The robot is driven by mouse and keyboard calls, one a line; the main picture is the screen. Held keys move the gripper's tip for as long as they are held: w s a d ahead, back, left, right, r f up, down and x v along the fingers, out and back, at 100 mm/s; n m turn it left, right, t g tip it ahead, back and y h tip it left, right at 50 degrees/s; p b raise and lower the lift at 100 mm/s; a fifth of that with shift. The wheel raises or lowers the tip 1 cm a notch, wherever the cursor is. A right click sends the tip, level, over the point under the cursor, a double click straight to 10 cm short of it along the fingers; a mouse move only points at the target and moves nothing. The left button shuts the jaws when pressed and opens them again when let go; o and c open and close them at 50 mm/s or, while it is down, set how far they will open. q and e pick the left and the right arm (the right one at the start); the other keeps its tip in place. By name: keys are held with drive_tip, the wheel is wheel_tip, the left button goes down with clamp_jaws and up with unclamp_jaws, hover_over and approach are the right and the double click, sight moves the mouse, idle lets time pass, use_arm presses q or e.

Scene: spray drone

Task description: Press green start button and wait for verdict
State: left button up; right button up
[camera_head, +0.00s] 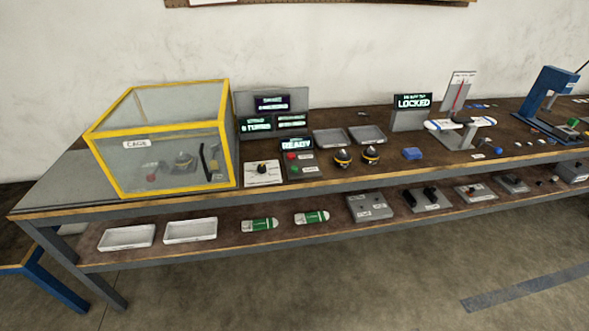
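The control box (301,163) stands on the bench right of the yellow-framed cage. It carries a red button (291,156) and, beside it, a green button (304,155). A small screen (296,144) behind it reads READY. The clear cage (165,145), labelled CAGE, looks closed and has a dark rounded device (184,160) inside. A dark display stand (272,112) with several lit green and purple panels is behind the control box; most of its text is too small to read. Neither of my grippers is in view.
A dial box (262,172) stands beside the cage. Two yellow-black round parts (342,157) sit right of the control box, with grey trays (331,138) behind. A LOCKED display (412,102) is farther right. The lower shelf (285,232) holds white trays and green packs.

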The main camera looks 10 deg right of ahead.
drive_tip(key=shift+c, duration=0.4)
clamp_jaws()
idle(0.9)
